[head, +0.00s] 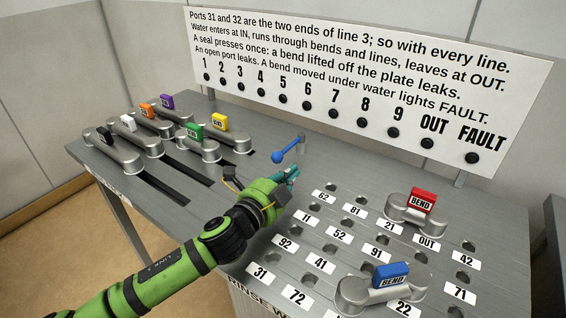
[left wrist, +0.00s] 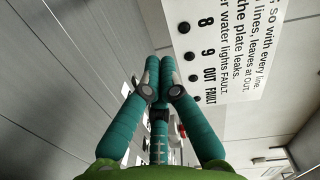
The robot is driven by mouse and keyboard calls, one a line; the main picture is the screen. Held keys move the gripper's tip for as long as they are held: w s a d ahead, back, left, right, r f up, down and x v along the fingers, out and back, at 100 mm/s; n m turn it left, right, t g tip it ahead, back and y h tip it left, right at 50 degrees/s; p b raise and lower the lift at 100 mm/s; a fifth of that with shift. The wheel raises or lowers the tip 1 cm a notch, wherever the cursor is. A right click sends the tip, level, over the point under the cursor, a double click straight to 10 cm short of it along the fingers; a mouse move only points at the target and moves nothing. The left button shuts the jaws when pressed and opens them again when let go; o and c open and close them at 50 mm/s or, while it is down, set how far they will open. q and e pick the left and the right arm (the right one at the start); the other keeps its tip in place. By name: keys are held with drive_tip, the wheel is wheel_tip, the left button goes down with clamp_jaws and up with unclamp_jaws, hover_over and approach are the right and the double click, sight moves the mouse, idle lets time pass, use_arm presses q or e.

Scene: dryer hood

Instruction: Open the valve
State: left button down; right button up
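The valve (head: 299,145) is a small grey post with a lever ending in a blue ball (head: 278,157), at the back middle of the grey bench. The lever points to the left and slightly forward. My left gripper (head: 293,172) is just in front of the valve, and a small gap seems to show between them. In the left wrist view its teal fingers (left wrist: 160,62) come together at the tips with nothing seen between them. I cannot make out the valve in that view. My right gripper is not in view.
A red bend (head: 421,204) and a blue bend (head: 386,285) sit on the numbered port plate at right. Several other bends, including a green one (head: 197,145), stand by slots at left. A sign (head: 360,75) with dark lamps stands behind.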

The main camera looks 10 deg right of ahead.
use_arm(q)
drive_tip(key=shift+w+d, duration=0.3)
drive_tip(key=shift+w, duration=0.3)
drive_tip(key=shift+w+d, duration=0.3)
drive_tip(key=shift+w, duration=0.25)
drive_tip(key=shift+w+a+f, duration=0.3)
drive_tip(key=shift+w+a, duration=0.35)
drive_tip(key=shift+w, duration=0.25)
drive_tip(key=shift+w+a+f, duration=0.15)
drive_tip(key=shift+w+a, duration=0.15)
drive_tip(key=shift+w, duration=0.15)
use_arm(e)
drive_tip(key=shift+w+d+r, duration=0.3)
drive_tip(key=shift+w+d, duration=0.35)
use_arm(q)
drive_tip(key=shift+w+a+p, duration=0.15)
drive_tip(key=shift+a+p, duration=0.15)
drive_tip(key=shift+p, duration=0.1)
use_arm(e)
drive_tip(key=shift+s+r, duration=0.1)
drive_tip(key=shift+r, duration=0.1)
